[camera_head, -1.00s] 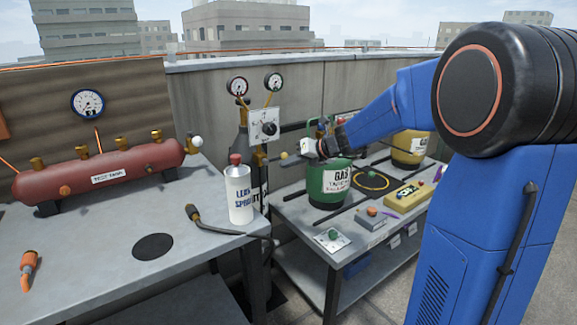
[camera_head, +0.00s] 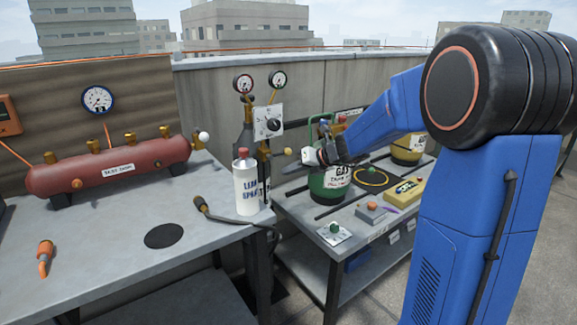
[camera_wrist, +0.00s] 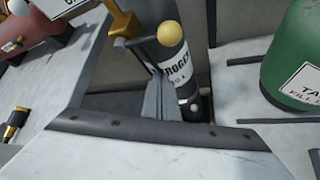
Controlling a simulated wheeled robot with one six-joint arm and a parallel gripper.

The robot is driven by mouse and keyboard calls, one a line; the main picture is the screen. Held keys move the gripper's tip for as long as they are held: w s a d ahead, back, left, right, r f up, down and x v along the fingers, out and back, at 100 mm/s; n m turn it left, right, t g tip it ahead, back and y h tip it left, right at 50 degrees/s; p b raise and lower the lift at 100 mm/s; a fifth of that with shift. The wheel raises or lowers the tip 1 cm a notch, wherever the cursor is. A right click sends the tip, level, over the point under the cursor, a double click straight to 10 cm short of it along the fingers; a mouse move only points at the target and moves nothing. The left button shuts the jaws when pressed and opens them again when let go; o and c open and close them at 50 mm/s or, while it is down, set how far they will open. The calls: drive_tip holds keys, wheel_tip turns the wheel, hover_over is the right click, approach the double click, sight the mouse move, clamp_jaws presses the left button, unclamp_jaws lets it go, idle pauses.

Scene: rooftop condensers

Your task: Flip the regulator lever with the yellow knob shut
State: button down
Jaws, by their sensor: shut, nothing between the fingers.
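The nitrogen regulator has a white plate (camera_head: 268,122) with two gauges above it. Its lever ends in a yellow knob (camera_head: 288,151), small in the head view, just left of my gripper (camera_head: 308,157). In the wrist view the yellow ball knob (camera_wrist: 170,33) stands out from a dark lever beside the brass fitting (camera_wrist: 123,20), in front of the nitrogen cylinder (camera_wrist: 180,72). My gripper (camera_wrist: 159,76) is shut and empty, its fingertips just below the knob in the picture. I cannot tell whether they touch it.
The left bench carries a red test tank (camera_head: 110,165), a leak spray bottle (camera_head: 246,185) and a torch-like tool (camera_head: 215,214). A green gas cylinder (camera_head: 322,187) stands on the right table (camera_head: 312,215), close to my gripper. A gap separates the two tables.

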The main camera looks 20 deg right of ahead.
drive_tip(key=v, duration=0.9)
drive_tip(key=shift+s+d+r, duration=0.15)
drive_tip(key=shift+d+r, duration=0.1)
drive_tip(key=shift+r, duration=0.05)
drive_tip(key=s+a+f+n+g+h, duration=0.15)
drive_tip(key=s+a+n, duration=0.25)
drive_tip(key=s+n, duration=0.55)
drive_tip(key=s+a+f+n+g+h, duration=0.15)
drive_tip(key=s+a+n, duration=0.25)
drive_tip(key=s+n, duration=0.55)
drive_tip(key=s+d+f+n+h, duration=0.2)
drive_tip(key=s+n, duration=0.6)
drive_tip(key=s, duration=0.1)
drive_tip(key=s+d+f+n+g+h, duration=0.1)
drive_tip(key=s+d+f+n+h, duration=0.1)
drive_tip(key=s+n, duration=0.6)
drive_tip(key=shift+s+d+f, duration=0.3)
drive_tip(key=shift+s+f, duration=0.3)
drive_tip(key=shift+s, duration=0.3)
